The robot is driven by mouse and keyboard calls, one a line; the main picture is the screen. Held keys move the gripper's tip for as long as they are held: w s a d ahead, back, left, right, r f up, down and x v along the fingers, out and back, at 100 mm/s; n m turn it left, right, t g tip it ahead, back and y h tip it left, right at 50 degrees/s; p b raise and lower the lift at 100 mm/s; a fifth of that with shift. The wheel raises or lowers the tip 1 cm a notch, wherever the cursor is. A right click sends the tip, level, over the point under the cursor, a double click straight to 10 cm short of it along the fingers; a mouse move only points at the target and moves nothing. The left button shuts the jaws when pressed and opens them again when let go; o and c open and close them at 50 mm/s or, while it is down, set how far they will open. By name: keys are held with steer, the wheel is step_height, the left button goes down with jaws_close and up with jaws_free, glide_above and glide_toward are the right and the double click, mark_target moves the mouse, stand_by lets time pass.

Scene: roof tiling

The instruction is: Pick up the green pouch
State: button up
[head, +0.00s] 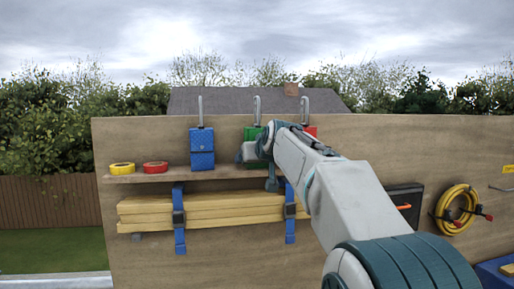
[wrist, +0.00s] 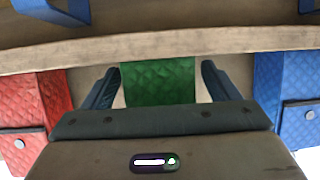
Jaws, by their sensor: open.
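The green pouch (head: 251,133) hangs by a grey hook on the wooden board, between the blue pouch (head: 202,149) and a red pouch (head: 311,131). My arm covers most of the green pouch in the head view. In the wrist view the quilted green pouch (wrist: 158,88) shows between the two fingers of my gripper (wrist: 160,82). The fingers are apart, one on each side of it, with a gap to the pouch on the left. Its lower part is hidden behind the gripper body. In the wrist view the red pouch (wrist: 50,105) is left and the blue pouch (wrist: 285,95) right.
A narrow wooden shelf (head: 180,175) runs below the pouches, with a yellow tape roll (head: 122,168) and a red one (head: 155,167). Strapped timber (head: 215,207) lies below it. A yellow hose coil (head: 456,208) hangs at right. The neighbouring pouches flank my gripper closely.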

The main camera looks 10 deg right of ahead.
steer(key=c, duration=1.3)
steer(key=shift+c, duration=0.2)
steer(key=shift+r, duration=0.15)
